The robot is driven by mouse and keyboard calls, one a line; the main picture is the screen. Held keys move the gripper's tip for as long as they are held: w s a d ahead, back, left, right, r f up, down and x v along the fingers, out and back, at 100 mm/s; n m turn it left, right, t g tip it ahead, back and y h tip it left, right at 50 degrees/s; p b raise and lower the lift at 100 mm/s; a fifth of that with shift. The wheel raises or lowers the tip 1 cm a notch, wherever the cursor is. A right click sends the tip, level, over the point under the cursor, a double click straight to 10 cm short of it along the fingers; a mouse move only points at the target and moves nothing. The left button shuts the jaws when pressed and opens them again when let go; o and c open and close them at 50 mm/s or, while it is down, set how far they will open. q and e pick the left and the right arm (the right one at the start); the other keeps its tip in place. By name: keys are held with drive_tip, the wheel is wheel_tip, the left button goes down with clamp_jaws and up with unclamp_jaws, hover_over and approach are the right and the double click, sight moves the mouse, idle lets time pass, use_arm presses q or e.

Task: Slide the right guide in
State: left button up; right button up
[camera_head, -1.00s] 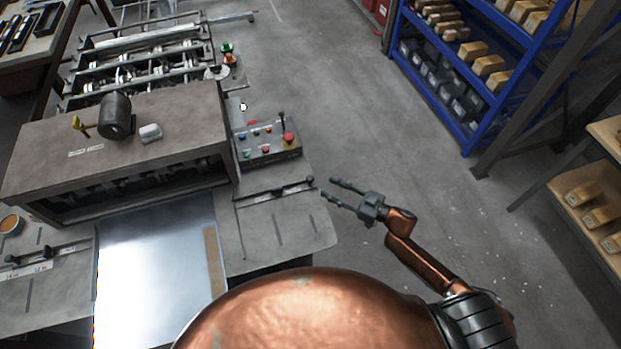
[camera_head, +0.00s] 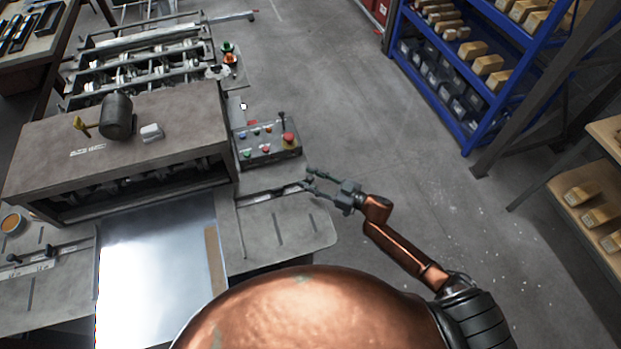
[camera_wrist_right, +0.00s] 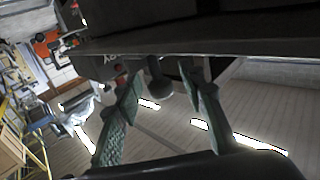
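The right guide (camera_head: 265,196) is a dark bar with small knobs on the right wing of the machine's table, right of the metal sheet (camera_head: 155,255). My right gripper (camera_head: 308,179) is open at the outer end of this guide, by the table's right edge. In the right wrist view, a dark round knob (camera_wrist_right: 159,88) shows between the two green fingers of the open gripper (camera_wrist_right: 160,80). A gap shows beside the knob; I cannot tell whether a finger touches it. My left gripper is not in view.
A control box (camera_head: 267,143) with a red button stands just behind the guide. The forming machine (camera_head: 150,135) carries a mallet (camera_head: 116,115). A left guide (camera_head: 45,254) lies on the other wing. Open floor (camera_head: 400,190) lies to the right; a blue shelf (camera_head: 480,105) stands beyond.

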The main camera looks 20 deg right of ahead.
drive_tip(key=shift+c, duration=0.4)
clamp_jaws()
